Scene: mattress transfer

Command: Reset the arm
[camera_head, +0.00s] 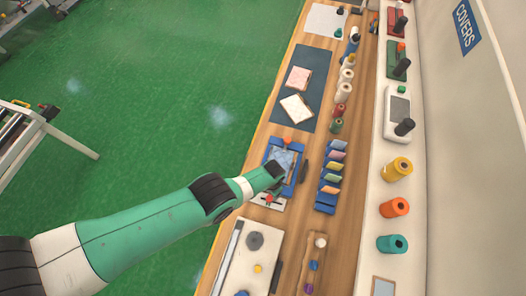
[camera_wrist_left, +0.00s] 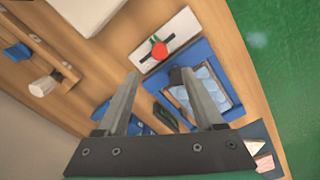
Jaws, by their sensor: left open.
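My left arm comes in from the left in the head view, and its gripper (camera_head: 276,171) is over the blue frame (camera_head: 299,170) on the wooden bench. In the wrist view the two fingers of the left gripper (camera_wrist_left: 157,77) stand wide apart with nothing between them. The blue frame (camera_wrist_left: 202,57) lies beyond the right finger and holds a light blue quilted piece (camera_wrist_left: 207,84). The gripper partly hides the frame in the head view. I cannot tell how high the fingertips are above the bench. My right gripper shows in neither view.
A white plate with a red knob (camera_wrist_left: 158,50) lies beside the frame. A blue rack of colored pieces (camera_head: 331,180) stands to its right. Thread spools (camera_head: 345,90) and a dark mat (camera_head: 313,70) with two pads lie farther up.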

